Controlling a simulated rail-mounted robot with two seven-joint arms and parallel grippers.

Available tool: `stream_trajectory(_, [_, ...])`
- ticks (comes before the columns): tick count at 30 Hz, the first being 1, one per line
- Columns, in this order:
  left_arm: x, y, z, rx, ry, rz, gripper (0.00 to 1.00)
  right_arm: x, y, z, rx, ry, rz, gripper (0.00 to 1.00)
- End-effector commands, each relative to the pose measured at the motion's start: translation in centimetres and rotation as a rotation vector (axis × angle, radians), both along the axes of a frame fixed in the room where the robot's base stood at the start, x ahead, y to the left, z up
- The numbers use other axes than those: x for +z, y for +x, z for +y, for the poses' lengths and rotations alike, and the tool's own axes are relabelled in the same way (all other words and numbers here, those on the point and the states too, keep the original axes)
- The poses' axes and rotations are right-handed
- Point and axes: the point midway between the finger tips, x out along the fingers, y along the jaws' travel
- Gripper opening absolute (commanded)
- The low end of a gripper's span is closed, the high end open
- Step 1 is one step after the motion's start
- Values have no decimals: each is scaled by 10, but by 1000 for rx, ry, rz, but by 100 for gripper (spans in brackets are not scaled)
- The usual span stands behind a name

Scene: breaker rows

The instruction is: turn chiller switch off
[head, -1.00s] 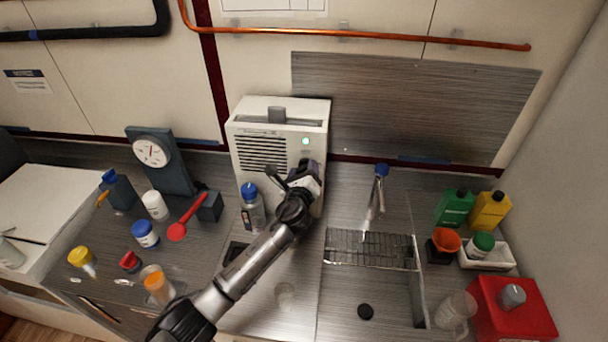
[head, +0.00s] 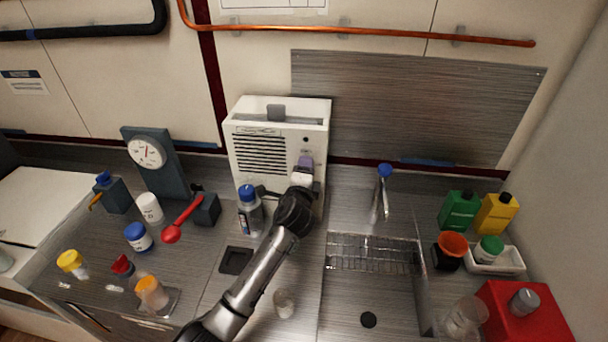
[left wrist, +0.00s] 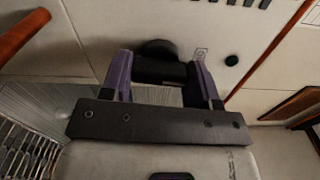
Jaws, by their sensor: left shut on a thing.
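The chiller (head: 290,112) is a white box with a slotted vent, standing against the back wall. Its indicator lamp (head: 306,139) is dark; in the left wrist view the lamp (left wrist: 231,60) is a small dark disc. My left gripper (head: 305,163) is at the chiller's front, below the lamp. In the left wrist view, my left gripper's purple fingers (left wrist: 160,82) are on either side of a dark switch knob (left wrist: 158,66) and shut on it. The gripper hides the knob in the head view. My right gripper is not in view.
A blue-capped bottle (head: 249,212) stands close left of my left arm. A sink with a wire rack (head: 372,254) and a blue-topped tap (head: 384,190) lies to the right. A gauge stand (head: 172,178) and several jars are further left.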

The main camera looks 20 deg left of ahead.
Motion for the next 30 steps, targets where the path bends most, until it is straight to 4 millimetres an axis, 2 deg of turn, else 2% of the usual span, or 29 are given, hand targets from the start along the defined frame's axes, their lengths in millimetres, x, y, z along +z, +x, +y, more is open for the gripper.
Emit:
stream_trajectory(9, [-2,0,0,0,-111,-20,32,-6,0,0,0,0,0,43])
stream_trajectory(26, [-2,0,0,0,-136,-26,32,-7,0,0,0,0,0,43])
stream_trajectory(27, [-2,0,0,0,-136,-26,57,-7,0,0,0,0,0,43])
stream_trajectory(30, [-2,0,0,0,-135,-26,67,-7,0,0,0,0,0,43])
